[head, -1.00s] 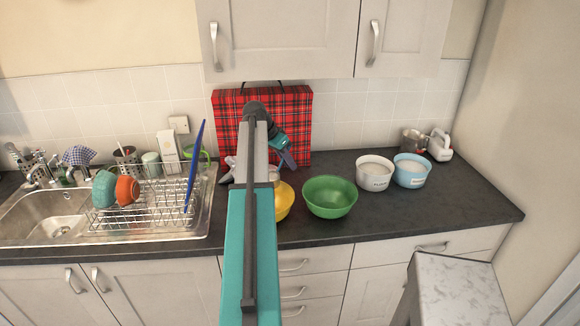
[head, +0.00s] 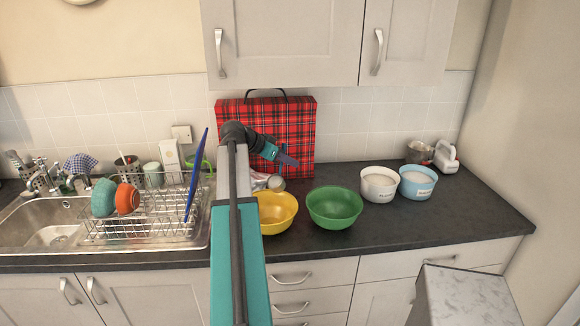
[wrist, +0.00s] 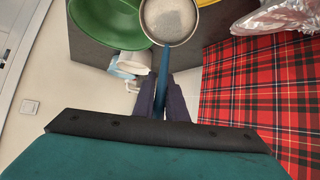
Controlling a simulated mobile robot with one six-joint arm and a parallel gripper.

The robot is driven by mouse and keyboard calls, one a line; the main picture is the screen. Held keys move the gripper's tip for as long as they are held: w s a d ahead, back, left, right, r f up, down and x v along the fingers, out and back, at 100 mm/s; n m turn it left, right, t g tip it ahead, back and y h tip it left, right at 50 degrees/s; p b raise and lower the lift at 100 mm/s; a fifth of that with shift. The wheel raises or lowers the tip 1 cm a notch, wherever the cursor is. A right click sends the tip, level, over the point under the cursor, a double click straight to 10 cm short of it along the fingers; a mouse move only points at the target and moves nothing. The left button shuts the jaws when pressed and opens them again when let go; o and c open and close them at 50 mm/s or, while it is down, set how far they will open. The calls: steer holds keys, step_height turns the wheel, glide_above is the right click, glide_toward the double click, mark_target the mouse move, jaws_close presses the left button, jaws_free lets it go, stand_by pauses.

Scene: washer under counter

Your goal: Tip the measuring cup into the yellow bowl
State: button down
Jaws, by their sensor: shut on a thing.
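My gripper (head: 290,160) is shut on the blue handle of the measuring cup, in front of the tartan case. In the wrist view, the fingers (wrist: 163,100) close on the handle (wrist: 163,70). The round cup (wrist: 170,20) holds white powder, and its open top faces the camera. In the head view, the small cup (head: 277,184) shows just below the gripper, at the back rim of the yellow bowl (head: 277,212). The bowl stands on the counter, its left side partly hidden by my arm. I cannot tell the cup's exact tilt.
A green bowl (head: 334,207) stands right of the yellow one. White (head: 379,184) and blue (head: 417,181) tubs of white powder stand further right. A tartan case (head: 300,125) leans behind. A silvery bag (wrist: 278,17) lies near the cup. A dish rack (head: 150,215) is left.

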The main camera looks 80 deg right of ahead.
mark_target(282, 163)
steer(key=h+b, duration=0.1)
steer(key=b, duration=0.1)
steer(key=a+g+h+b, duration=0.1)
steer(key=b, duration=0.2)
steer(key=shift+w+a+f, duration=0.25)
steer(key=shift+w+f, duration=0.05)
steer(key=shift+w, duration=0.1)
steer(key=shift+w+a+b, duration=0.1)
steer(key=shift+a+b, duration=0.05)
steer(key=shift+b, duration=0.3)
steer(key=shift+w+a+r+g+h+b, duration=0.15)
steer(key=shift+a+g+h+b, duration=0.15)
steer(key=shift+h+b, duration=0.35)
steer(key=shift+w+a+r+b, duration=0.1)
steer(key=shift+a+r+b, duration=0.05)
steer(key=shift+b, duration=0.85)
steer(key=shift+w+a+r+m+g+h+b, duration=0.1)
steer(key=shift+a+m+g+h+b, duration=0.2)
steer(key=shift+b, duration=0.5)
steer(key=shift+w+a+r+g+h+b, duration=0.2)
steer(key=shift+g+h+b, duration=0.2)
steer(key=shift+b, duration=0.7)
